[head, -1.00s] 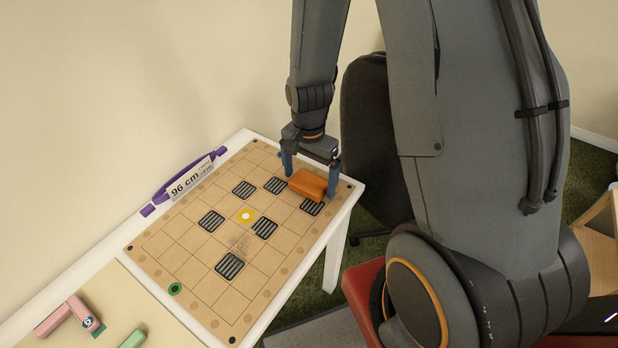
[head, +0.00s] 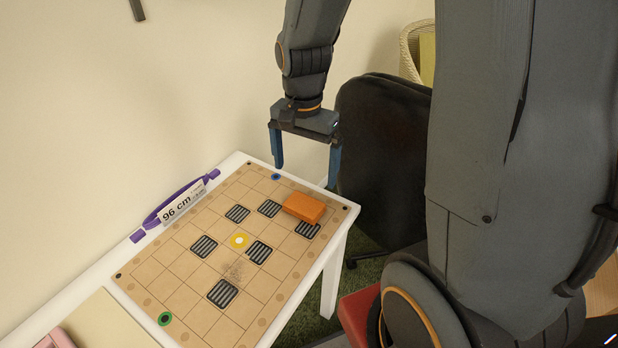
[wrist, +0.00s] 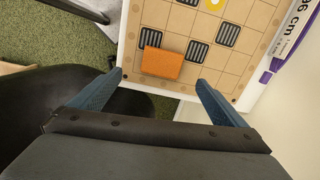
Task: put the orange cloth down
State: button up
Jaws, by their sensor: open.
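The orange cloth (head: 304,207), a folded block shape, lies on the tan grid board (head: 190,283) near its far right corner, beside dark striped squares. It also shows in the wrist view (wrist: 162,63), flat on the board near the board's edge. My gripper (head: 306,175) is above and behind the cloth at the table's far end, its blue fingers wide apart and empty. In the wrist view my gripper (wrist: 155,92) has one finger on each side of the picture, with the cloth apart from both.
The white table (head: 330,283) stands against the wall. A purple-handled 96 cm sign (head: 176,206) lies along its wall side. A yellow ring (head: 239,240) and a green ring (head: 165,319) are on the board. A black chair (head: 385,150) stands close behind my gripper.

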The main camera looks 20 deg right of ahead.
jog(key=s+r+n, duration=0.1)
jog(key=s+n, duration=0.7)
jog(key=n, duration=0.1)
jog(key=shift+s+n+t, duration=0.3)
jog(key=shift+n, duration=0.1)
jog(key=shift+o, duration=0.5)
jog(key=shift+a+r, duration=0.1)
